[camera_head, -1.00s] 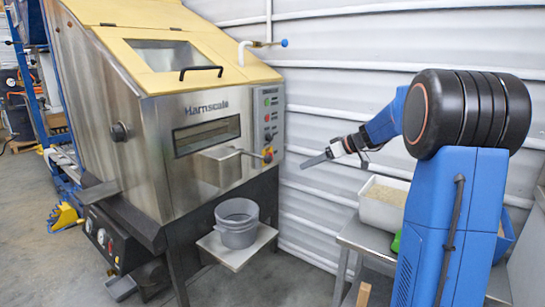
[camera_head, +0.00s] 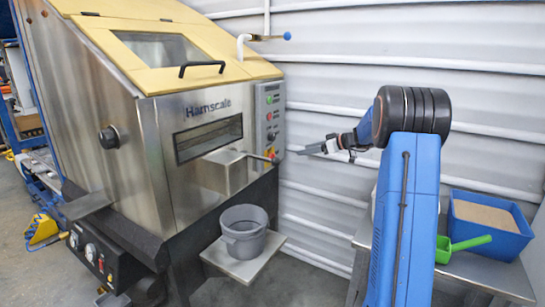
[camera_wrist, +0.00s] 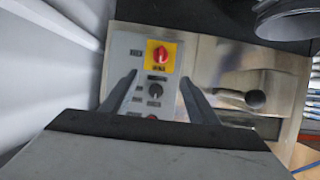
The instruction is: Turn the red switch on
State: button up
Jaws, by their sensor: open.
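The red switch (camera_wrist: 160,55) is a red rotary knob on a yellow square plate. In the wrist view it sits at the far end of a grey control panel (camera_wrist: 124,84), beyond my fingertips. In the head view the panel (camera_head: 269,112) is on the machine's right front edge, and the switch (camera_head: 273,154) is low on it, partly behind a lever end. My gripper (camera_head: 312,149) is to the right of the panel, apart from it. In the wrist view my gripper (camera_wrist: 158,80) has its two fingers spread apart with nothing between them.
A black selector (camera_wrist: 156,90) lies nearer than the red switch. A lever with a dark ball knob (camera_wrist: 255,99) projects beside the panel. A grey bucket (camera_head: 243,231) stands on a shelf below. A blue bin (camera_head: 488,226) with a green scoop (camera_head: 463,245) sits on the right table.

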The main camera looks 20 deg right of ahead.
jog(key=x, duration=1.7)
jog(key=shift+s, duration=0.1)
jog(key=c, duration=1)
